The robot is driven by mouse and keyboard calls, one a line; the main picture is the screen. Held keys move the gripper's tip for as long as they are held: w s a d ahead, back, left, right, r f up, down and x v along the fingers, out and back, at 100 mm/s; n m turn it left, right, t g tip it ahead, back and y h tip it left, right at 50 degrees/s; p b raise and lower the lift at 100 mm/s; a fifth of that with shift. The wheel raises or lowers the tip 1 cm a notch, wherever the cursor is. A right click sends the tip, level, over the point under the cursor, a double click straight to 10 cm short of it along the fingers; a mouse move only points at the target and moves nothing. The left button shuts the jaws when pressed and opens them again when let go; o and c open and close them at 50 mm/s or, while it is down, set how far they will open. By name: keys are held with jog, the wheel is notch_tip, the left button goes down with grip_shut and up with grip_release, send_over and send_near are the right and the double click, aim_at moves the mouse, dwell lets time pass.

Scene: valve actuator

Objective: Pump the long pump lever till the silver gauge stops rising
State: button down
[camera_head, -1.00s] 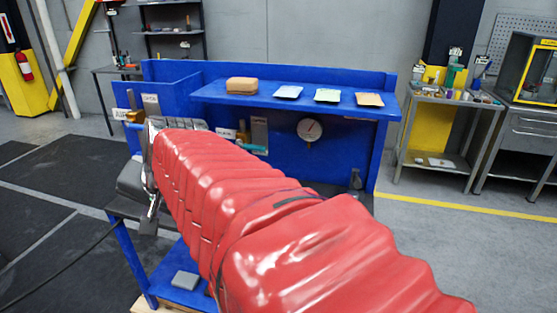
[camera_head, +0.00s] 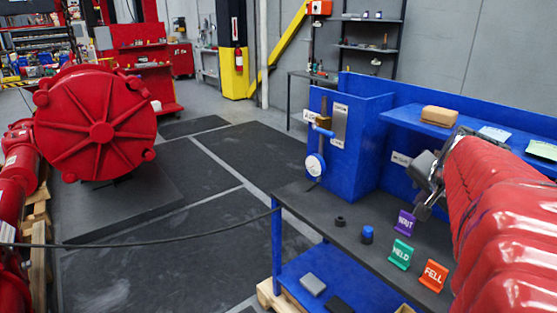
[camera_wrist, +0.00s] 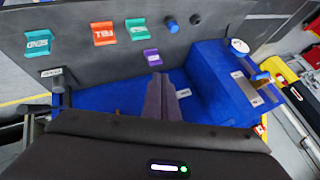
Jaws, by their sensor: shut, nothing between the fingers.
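My gripper (camera_head: 424,208) is at the end of my red-sleeved arm at the right of the head view, above the bench. In the wrist view its dark fingers (camera_wrist: 161,96) are together and empty, over the blue bench near the purple sign. A round white-faced gauge (camera_head: 315,165) stands at the bench's left corner by a brass-coloured fitting (camera_head: 323,122); it also shows in the wrist view (camera_wrist: 238,46). Its needle is too small to read. No long lever shows clearly.
Purple (camera_head: 405,222), green (camera_head: 401,254) and orange (camera_head: 434,276) signs stand on the dark bench top (camera_head: 350,225). A blue-topped knob (camera_head: 367,235) and a black knob (camera_head: 340,221) stand beside them. A blue shelf (camera_head: 405,112) overhangs. A large red machine (camera_head: 98,130) stands left.

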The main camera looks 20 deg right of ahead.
jog(key=s+d+n+g+h, duration=0.2)
jog(key=s+d, duration=0.6)
jog(key=s, duration=0.3)
jog(key=s+d+r+n+g+h, duration=0.1)
jog(key=s+d+n+g+h, duration=0.1)
jog(key=s+d, duration=0.7)
jog(key=shift+s+h, duration=0.5)
jog(key=shift+s, duration=0.4)
jog(key=shift+d, duration=0.1)
jog(key=shift+d+f, duration=1.05)
jog(key=shift+f, duration=0.55)
jog(key=shift+d+f, duration=1.05)
jog(key=shift+f, duration=0.5)
jog(key=shift+d+f, duration=1.05)
jog(key=shift+f, duration=0.55)
jog(key=shift+s+f, duration=0.15)
